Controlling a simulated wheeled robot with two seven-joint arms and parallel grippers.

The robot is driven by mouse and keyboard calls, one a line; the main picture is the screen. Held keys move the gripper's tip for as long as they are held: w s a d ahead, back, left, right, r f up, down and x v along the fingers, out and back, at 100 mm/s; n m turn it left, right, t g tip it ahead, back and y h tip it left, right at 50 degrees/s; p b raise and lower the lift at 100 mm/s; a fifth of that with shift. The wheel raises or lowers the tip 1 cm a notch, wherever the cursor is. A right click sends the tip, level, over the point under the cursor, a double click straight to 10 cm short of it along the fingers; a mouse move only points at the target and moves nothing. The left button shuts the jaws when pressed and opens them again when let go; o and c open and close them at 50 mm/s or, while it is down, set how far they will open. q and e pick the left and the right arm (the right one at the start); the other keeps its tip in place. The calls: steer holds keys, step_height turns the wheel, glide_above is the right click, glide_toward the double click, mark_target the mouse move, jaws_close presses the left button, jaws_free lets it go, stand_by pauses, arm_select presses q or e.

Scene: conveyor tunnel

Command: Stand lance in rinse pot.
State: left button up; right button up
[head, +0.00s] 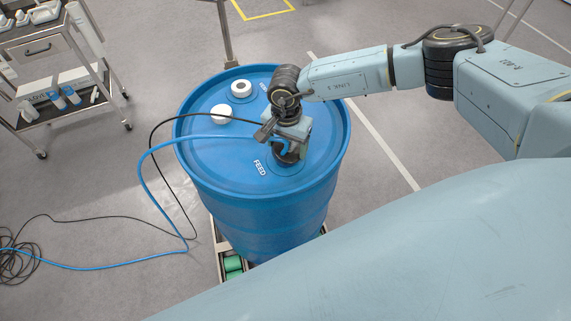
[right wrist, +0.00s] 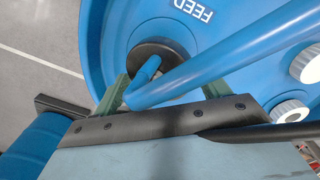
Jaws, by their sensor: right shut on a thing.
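The blue lance, with its blue hose, is in my right gripper (head: 287,148), over the FEED port of the blue drum (head: 215,178). In the right wrist view the blue bent top of the lance (right wrist: 146,76) sits between the green fingers of the gripper (right wrist: 160,88), above a dark round disc (right wrist: 176,50) at the port. How far the lance reaches into the drum is hidden. I cannot make out a rinse pot in either view. My left gripper is not in view.
Two white caps (head: 221,114) (head: 241,88) stand on the drum lid. The blue hose (head: 150,190) and a black cable (head: 165,165) run left to a coil (head: 15,262) on the floor. A trolley (head: 70,100) with bottles stands at upper left.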

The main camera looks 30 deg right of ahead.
steer(key=shift+a+f, duration=0.1)
steer(key=shift+a, duration=0.15)
steer(key=c, duration=0.9)
steer(key=shift+w+r+p, duration=0.25)
steer(key=shift+r+p, duration=0.3)
steer(key=shift+r, duration=0.55)
jaws_close()
steer(key=shift+r+p, duration=0.55)
steer(key=shift+p, duration=0.05)
steer(key=shift+d+f, duration=0.1)
steer(key=o, duration=0.8)
jaws_free()
steer(key=shift+s, duration=0.1)
step_height(320, 180, up, 13)
steer(key=b, duration=0.1)
steer(key=shift+r+b, duration=0.2)
steer(key=shift+b, duration=0.1)
